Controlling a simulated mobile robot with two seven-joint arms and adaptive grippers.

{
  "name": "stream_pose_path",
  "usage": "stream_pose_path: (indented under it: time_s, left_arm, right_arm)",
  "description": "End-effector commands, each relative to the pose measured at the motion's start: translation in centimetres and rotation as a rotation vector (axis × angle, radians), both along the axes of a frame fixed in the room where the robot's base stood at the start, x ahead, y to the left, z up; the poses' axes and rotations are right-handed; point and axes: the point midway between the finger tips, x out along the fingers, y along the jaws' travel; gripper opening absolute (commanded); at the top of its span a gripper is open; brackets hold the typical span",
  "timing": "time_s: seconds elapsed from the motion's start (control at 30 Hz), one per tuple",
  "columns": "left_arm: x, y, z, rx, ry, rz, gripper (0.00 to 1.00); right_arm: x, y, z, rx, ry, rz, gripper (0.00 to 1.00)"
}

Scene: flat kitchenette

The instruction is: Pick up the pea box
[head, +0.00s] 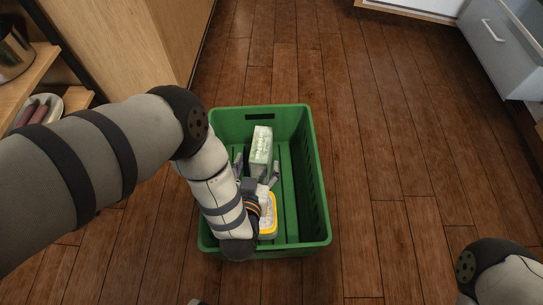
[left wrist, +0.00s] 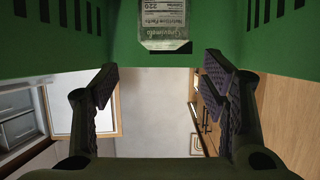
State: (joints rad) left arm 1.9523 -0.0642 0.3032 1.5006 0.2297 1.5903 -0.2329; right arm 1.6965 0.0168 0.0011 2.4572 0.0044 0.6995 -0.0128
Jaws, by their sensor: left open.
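The pea box (head: 261,146), a pale green and white carton, stands inside the green crate (head: 314,190) toward its far side. In the left wrist view the box's end with a nutrition label (left wrist: 164,22) shows at the top centre. My left gripper (head: 257,172) reaches down over the crate at the near side of the box. Its two fingers are spread apart, and the left wrist view shows the open gap between them (left wrist: 160,88) empty, with the box ahead of it. Whether a finger touches the box cannot be told.
A yellow-rimmed item (head: 268,228) lies in the crate's near part, partly hidden by my left wrist. A wooden cabinet (head: 180,35) stands at upper left, with shelves beside it. An open grey drawer (head: 500,45) is at upper right. The wooden floor right of the crate is clear.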

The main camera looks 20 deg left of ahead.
Motion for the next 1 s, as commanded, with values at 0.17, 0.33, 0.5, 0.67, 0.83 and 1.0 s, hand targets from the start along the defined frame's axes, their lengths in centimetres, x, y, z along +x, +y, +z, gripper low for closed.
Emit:
stream_pose_path:
  time_s: [0.17, 0.33, 0.5, 0.67, 0.83, 1.0]
  left_arm:
    - [3.6, 0.8, -2.0, 0.000, 0.002, 0.001, 0.67]
    - [5.5, 1.2, -2.9, 0.000, 0.002, 0.001, 0.67]
    - [8.3, 1.9, -4.5, 0.000, 0.002, 0.000, 0.67]
    - [9.3, 2.1, -4.7, -0.001, 0.003, -0.002, 0.67]
    - [9.3, 2.1, -4.6, -0.001, 0.003, -0.002, 0.64]
    - [9.3, 2.1, -4.6, -0.002, 0.004, -0.002, 0.26]
  right_arm:
    - [-0.5, 0.0, -1.5, 0.003, 0.034, 0.003, 0.40]
    - [-0.5, 0.1, -2.5, 0.006, 0.040, 0.004, 0.40]
    - [-0.3, 0.3, -4.2, 0.010, 0.046, 0.007, 0.40]
    - [-0.3, 0.4, -4.5, 0.011, 0.046, 0.007, 0.40]
    - [-0.3, 0.4, -4.4, 0.011, 0.046, 0.007, 0.40]
    - [-0.3, 0.4, -4.4, 0.011, 0.046, 0.007, 0.40]
